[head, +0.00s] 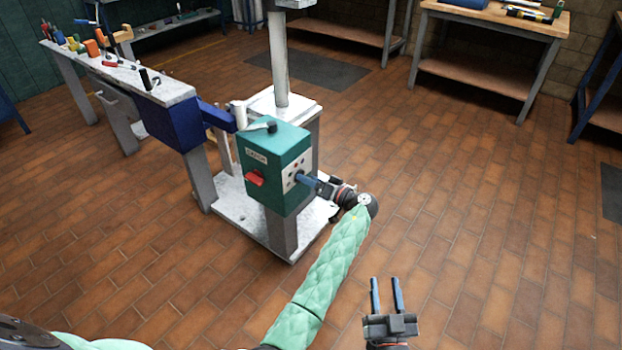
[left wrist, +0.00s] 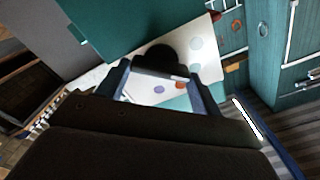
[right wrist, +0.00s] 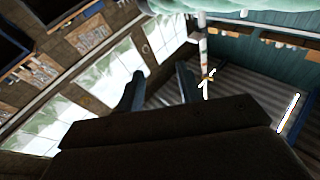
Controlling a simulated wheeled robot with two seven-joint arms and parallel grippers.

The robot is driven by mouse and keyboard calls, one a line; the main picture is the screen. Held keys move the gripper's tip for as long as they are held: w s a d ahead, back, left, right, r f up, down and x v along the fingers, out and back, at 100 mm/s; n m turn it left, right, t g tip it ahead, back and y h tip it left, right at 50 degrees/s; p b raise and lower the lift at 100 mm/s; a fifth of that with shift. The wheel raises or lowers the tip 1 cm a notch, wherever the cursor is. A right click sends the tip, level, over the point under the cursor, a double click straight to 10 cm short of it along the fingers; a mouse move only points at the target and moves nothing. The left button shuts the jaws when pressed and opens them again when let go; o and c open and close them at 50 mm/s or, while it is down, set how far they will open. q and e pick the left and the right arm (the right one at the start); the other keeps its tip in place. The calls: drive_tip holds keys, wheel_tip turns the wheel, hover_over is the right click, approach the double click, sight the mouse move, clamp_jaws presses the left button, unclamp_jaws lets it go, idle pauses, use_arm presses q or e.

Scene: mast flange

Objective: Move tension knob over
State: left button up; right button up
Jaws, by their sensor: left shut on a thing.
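A green control box (head: 262,150) with a white side panel (head: 297,168) stands on a grey post beside the mast. A dark round knob (left wrist: 158,57) on the white panel shows in the left wrist view. My left gripper (head: 303,178) reaches the panel from the right and is shut on the knob, its blue fingers on either side of it (left wrist: 160,84). The fingers hide the knob in the head view. My right gripper (head: 386,294) is open and empty above the floor, well away from the box.
A bench (head: 150,85) with tools stands at left. Brick floor (head: 480,230) at right is clear.

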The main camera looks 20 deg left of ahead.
drive_tip(key=s+f+g+h+p, duration=0.1)
drive_tip(key=s+f+g, duration=0.25)
drive_tip(key=f, duration=0.65)
drive_tip(key=s+f+g+p, duration=0.15)
drive_tip(key=f+g, duration=0.25)
drive_tip(key=f, duration=0.6)
use_arm(q)
drive_tip(key=shift+w+d+m+p, duration=0.1)
drive_tip(key=shift+m+p, duration=0.6)
drive_tip(key=shift+m, duration=1.25)
drive_tip(key=shift+w+m+p, duration=0.1)
drive_tip(key=shift+m+p, duration=0.55)
drive_tip(key=shift+m, duration=1.3)
use_arm(e)
drive_tip(key=s+d+f+g+h, duration=0.1)
drive_tip(key=s+f+g, duration=0.4)
drive_tip(key=s+f, duration=0.5)
drive_tip(key=shift+s+f, duration=0.25)
drive_tip(key=shift+f, duration=0.25)
use_arm(q)
drive_tip(key=shift+f, duration=0.1)
drive_tip(key=o, duration=1)
use_arm(e)
drive_tip(key=shift+d, duration=0.15)
use_arm(q)
drive_tip(key=shift+s+f, duration=0.1)
